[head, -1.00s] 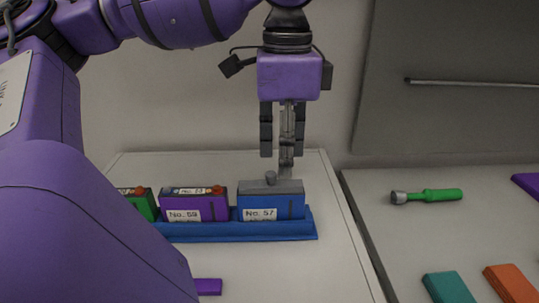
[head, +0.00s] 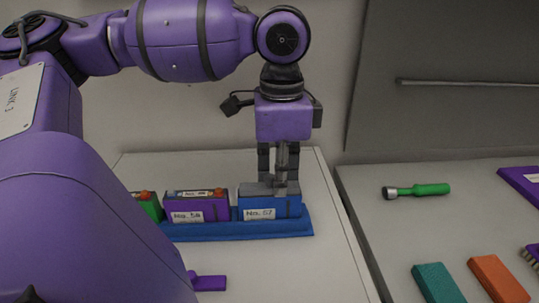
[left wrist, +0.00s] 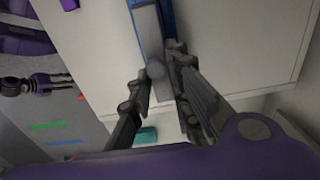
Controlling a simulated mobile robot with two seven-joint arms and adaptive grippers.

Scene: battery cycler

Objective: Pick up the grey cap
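The grey cap (head: 254,189) is a flat grey lid with a small round knob, lying on top of the blue battery (head: 262,207) labelled No. 57. In the left wrist view the cap (left wrist: 149,35) is a long strip, with its knob at the near end. My left gripper (head: 279,184) points down over the right part of the cap and hides the knob in the head view. In the left wrist view its open fingers (left wrist: 155,92) stand on either side of the cap's knob end. My right gripper (left wrist: 48,83) shows small at the left there, fingers apart and empty.
The blue tray (head: 240,230) also holds a purple battery (head: 197,207) and a green one (head: 147,205). A green flashlight (head: 417,190), a teal block (head: 437,284) and an orange block (head: 499,279) lie on the right-hand surface. A purple piece (head: 208,283) lies in front of the tray.

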